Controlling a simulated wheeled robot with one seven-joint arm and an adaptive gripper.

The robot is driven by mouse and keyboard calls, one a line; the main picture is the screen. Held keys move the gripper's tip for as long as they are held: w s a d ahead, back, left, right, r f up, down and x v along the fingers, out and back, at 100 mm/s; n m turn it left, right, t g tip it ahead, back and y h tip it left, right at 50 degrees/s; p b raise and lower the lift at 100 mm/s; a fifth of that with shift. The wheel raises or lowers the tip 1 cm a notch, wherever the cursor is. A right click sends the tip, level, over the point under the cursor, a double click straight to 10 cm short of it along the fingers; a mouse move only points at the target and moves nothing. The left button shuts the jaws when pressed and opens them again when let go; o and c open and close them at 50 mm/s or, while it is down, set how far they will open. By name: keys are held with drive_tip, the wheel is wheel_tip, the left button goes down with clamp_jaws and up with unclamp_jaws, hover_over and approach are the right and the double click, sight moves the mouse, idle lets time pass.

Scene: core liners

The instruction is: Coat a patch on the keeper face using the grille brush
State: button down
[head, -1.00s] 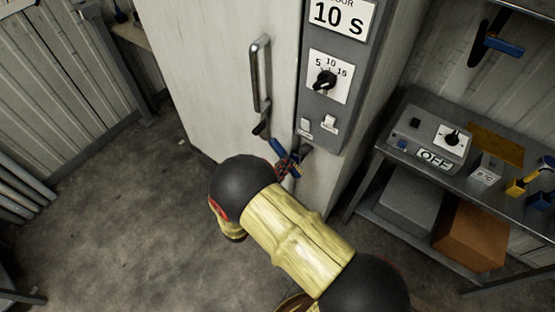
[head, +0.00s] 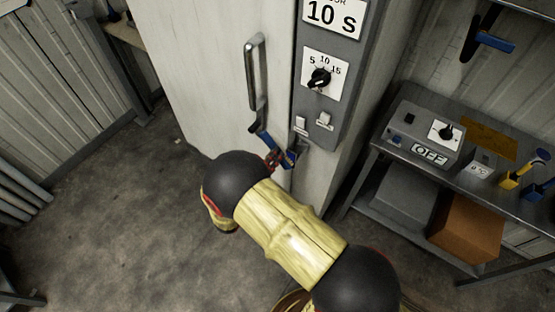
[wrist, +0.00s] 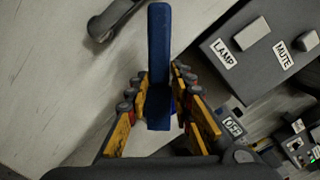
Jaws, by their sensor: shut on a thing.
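The blue-handled brush (head: 265,139) is in my gripper (head: 279,158), in front of the tall pale cabinet. In the wrist view the blue brush (wrist: 159,45) stands upright between the yellow fingers of my gripper (wrist: 158,78), which are shut on it. In the head view a dark end lies close to the lower end of the door handle; I cannot tell whether it touches anything. My arm hides part of the area below.
The cabinet door has a long metal handle (head: 255,72). A grey control panel (head: 322,112) with a dial and switches stands beside it. On the right a metal bench holds a box marked OFF (head: 428,135) and tools.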

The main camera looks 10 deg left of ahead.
drive_tip(key=shift+s+d+r+p, duration=0.3)
drive_tip(key=shift+s+d+p, duration=0.1)
drive_tip(key=shift+d+p, duration=0.35)
drive_tip(key=shift+s+d+r+p, duration=0.25)
drive_tip(key=shift+s+d+p, duration=0.15)
drive_tip(key=shift+d+p, duration=0.35)
drive_tip(key=shift+v, duration=2.95)
drive_tip(key=shift+s+a+r, duration=0.1)
drive_tip(key=shift+a, duration=0.15)
drive_tip(key=p+v, duration=0.1)
drive_tip(key=v, duration=0.1)
drive_tip(key=shift+s+a, duration=0.15)
drive_tip(key=shift+s, duration=0.15)
